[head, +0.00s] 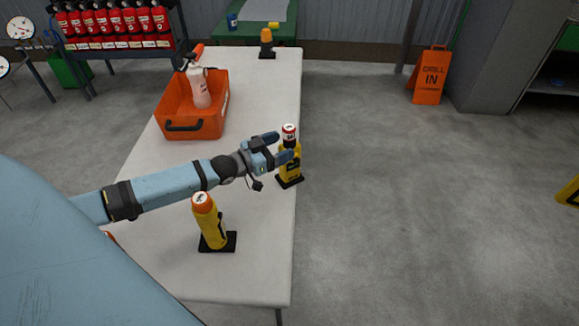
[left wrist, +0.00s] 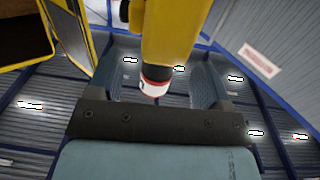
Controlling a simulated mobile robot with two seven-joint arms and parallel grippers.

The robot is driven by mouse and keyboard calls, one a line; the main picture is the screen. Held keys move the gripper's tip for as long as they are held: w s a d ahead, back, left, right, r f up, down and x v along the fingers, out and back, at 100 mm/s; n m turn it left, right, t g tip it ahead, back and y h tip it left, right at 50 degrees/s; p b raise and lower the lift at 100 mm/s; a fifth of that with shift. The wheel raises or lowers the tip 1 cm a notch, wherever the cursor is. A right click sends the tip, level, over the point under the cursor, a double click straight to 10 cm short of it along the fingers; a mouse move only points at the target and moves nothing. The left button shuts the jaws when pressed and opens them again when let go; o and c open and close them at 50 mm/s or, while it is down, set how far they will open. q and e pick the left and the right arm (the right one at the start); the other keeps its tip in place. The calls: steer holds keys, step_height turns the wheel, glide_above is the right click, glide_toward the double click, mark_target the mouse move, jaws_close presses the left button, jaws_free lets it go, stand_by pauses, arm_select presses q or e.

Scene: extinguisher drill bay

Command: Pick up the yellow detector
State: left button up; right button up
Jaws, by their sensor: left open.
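The yellow detector (head: 291,172) stands upright on a black base near the right edge of the white table (head: 262,265). It has a white and red top and dark markings. My left gripper (head: 281,147) is open, with its fingers at the detector's upper body, below the top. In the left wrist view the detector's yellow body (left wrist: 172,35) and red-and-white end show between the two blue fingers (left wrist: 163,80). Whether either finger touches it I cannot tell. My right gripper is out of view.
A second yellow device (head: 212,228) with an orange top stands near my forearm. An orange crate (head: 193,125) holding a pale bottle (head: 199,88) sits farther back. An orange-topped device (head: 266,44) stands at the far end.

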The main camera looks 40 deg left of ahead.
mark_target(284, 145)
arm_select(q)
steer(key=x, duration=0.3)
steer(key=shift+w+d+f, duration=0.1)
steer(key=shift+w+f, duration=0.05)
steer(key=shift+w, duration=0.1)
jaws_close()
